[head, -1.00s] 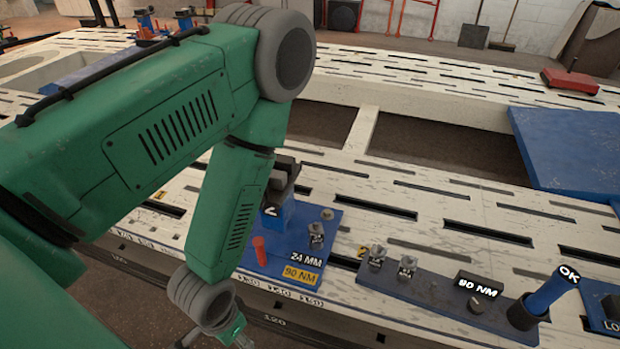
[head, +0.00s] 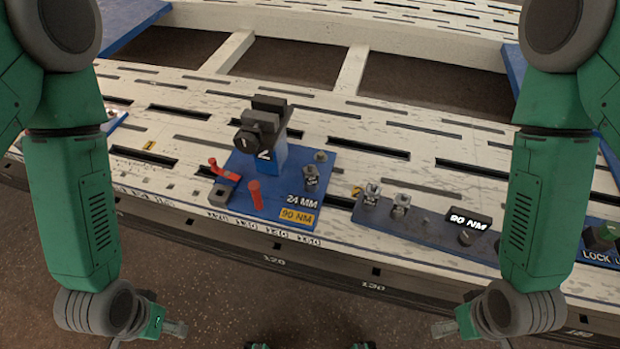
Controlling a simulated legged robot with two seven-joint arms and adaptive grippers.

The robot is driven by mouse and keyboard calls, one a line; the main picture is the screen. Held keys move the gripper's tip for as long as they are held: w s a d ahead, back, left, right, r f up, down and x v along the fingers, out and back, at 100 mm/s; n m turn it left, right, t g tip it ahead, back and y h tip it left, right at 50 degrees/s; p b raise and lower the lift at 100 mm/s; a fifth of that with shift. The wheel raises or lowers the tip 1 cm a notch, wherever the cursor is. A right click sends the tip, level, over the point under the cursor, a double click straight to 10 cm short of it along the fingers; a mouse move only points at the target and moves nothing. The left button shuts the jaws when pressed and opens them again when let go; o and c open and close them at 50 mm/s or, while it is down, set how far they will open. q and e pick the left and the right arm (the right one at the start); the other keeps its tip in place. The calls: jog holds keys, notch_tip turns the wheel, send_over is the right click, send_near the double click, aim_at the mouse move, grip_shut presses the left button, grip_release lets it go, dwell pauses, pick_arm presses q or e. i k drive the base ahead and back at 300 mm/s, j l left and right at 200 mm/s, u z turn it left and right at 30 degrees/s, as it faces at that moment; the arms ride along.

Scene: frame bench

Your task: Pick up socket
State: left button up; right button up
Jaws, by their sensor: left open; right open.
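Two small metal sockets, a left socket (head: 371,194) and a right socket (head: 401,205), stand upright on a dark rail (head: 385,222) at the bench front. Another socket-like metal piece (head: 311,178) stands on the blue plate (head: 285,207) marked 24 MM and 90 NM. My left gripper (head: 178,328) is open and empty, low at the left, in front of the bench edge. My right gripper (head: 442,329) is open and empty, low at the right, also in front of the edge. Both are well apart from the sockets.
A blue and black clamp block (head: 267,140) marked 2, a red pin (head: 256,194) and a red lever (head: 217,168) are on the plate. The rail carries a 90 NM display (head: 468,221) and a knob (head: 466,238). A green knob (head: 599,237) is far right. My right arm hides the rail's right end.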

aim_at(310, 173)
jog(key=l+z, duration=0.2)
jog(key=l, duration=0.45)
jog(key=i+l+z, duration=0.15)
jog(key=l, duration=0.45)
